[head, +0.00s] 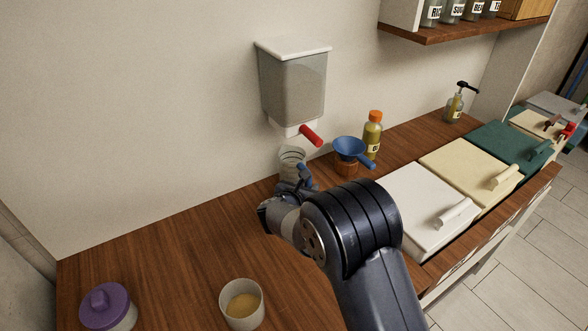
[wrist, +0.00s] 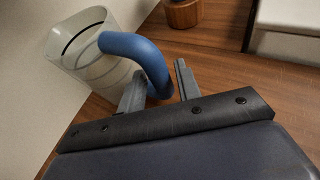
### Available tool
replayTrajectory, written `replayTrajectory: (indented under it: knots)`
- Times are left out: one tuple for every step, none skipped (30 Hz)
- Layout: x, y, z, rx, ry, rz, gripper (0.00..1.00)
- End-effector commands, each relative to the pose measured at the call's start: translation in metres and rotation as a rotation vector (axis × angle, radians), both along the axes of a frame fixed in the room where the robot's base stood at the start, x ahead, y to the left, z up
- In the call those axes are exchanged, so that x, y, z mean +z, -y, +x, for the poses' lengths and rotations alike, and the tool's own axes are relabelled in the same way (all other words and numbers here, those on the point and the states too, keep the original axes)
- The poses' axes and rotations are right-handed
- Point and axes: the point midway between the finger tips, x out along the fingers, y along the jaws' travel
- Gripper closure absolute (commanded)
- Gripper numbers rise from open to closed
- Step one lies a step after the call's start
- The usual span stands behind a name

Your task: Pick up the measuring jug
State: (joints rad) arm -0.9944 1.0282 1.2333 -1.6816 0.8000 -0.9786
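The measuring jug (head: 291,158) is clear with dark marking lines and stands upright on the wooden counter below the wall dispenser. In the wrist view the jug (wrist: 90,58) is at upper left, with its thick blue handle (wrist: 140,52) curving towards me. My gripper (wrist: 160,84) is open, with one finger on each side of the handle's lower end. I cannot tell whether either finger touches it. In the head view my gripper (head: 303,177) is in front of the jug and hides its lower part.
The dispenser (head: 292,85) with a red lever (head: 311,135) hangs above the jug. A blue funnel (head: 350,150) on a wooden stand and an oil bottle (head: 373,137) are to the right. A cup (head: 242,305) and a purple-lidded pot (head: 107,306) stand at front left. Lidded bins (head: 425,205) line the right.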

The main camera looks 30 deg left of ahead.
Motion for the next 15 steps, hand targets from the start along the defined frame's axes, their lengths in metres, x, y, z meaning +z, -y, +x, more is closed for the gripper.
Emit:
replayTrajectory:
  knots:
    - [-0.001, 0.0, 0.008, -0.003, -0.001, -0.001, 0.68]
    - [-0.002, 0.0, 0.013, -0.002, 0.0, -0.001, 0.68]
    - [-0.005, -0.001, 0.017, -0.001, 0.0, 0.0, 0.68]
    - [-0.006, -0.002, 0.02, -0.001, 0.0, 0.0, 0.68]
    - [-0.007, -0.002, 0.023, 0.0, 0.0, 0.001, 0.68]
    - [-0.008, -0.003, 0.026, 0.0, 0.001, 0.0, 0.68]
    - [-0.009, -0.003, 0.027, 0.0, 0.001, 0.0, 0.68]
    - [-0.01, -0.003, 0.028, 0.0, 0.001, 0.0, 0.68]
    - [-0.01, -0.003, 0.029, 0.001, 0.001, 0.0, 0.68]
    - [-0.01, -0.003, 0.029, 0.001, 0.001, 0.0, 0.68]
    - [-0.01, -0.003, 0.029, 0.001, 0.001, 0.0, 0.68]
    - [-0.01, -0.003, 0.029, 0.001, 0.001, 0.0, 0.68]
    - [-0.01, -0.003, 0.029, 0.001, 0.001, 0.0, 0.68]
    - [-0.01, -0.003, 0.029, 0.001, 0.001, 0.0, 0.68]
    - [-0.01, -0.003, 0.029, 0.001, 0.001, 0.001, 0.69]
